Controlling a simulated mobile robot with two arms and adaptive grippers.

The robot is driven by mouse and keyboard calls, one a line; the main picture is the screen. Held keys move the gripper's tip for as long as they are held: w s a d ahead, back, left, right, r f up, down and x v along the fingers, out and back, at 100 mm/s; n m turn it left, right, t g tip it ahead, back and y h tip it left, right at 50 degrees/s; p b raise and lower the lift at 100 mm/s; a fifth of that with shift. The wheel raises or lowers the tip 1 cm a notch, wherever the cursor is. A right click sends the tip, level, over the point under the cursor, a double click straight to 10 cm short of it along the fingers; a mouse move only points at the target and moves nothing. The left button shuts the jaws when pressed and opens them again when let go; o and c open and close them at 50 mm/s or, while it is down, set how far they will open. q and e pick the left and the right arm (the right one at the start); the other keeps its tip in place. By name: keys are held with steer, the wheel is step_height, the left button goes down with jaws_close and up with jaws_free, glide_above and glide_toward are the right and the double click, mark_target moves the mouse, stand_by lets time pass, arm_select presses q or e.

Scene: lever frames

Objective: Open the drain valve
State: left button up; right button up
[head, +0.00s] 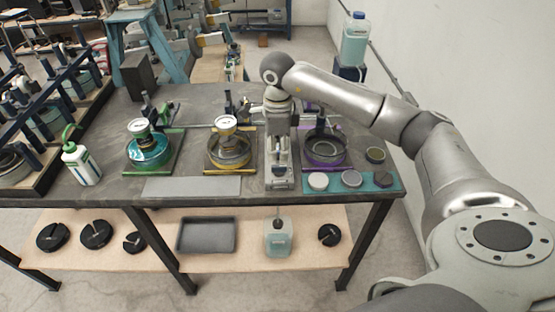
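My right arm comes in from the right, and its gripper (279,181) points down at the table's front, between the yellow-framed station and the purple-framed station. I cannot tell whether its fingers are open or shut, or whether they touch anything. The drain valve cannot be made out; the gripper may hide it. The purple station holds a round dish (324,149), partly behind my arm. My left gripper is out of view.
A container of pale liquid (278,240) stands on the lower shelf below my gripper, beside a grey tray (207,236) and black slotted discs. A teal mat (376,181) with round pieces lies at front right. A white bottle (82,164) stands at left. A grey plate (191,187) lies at front.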

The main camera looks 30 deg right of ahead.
mark_target(277, 166)
steer(key=shift+f+p, duration=0.5)
steer(key=shift+f, duration=2.15)
jaws_close()
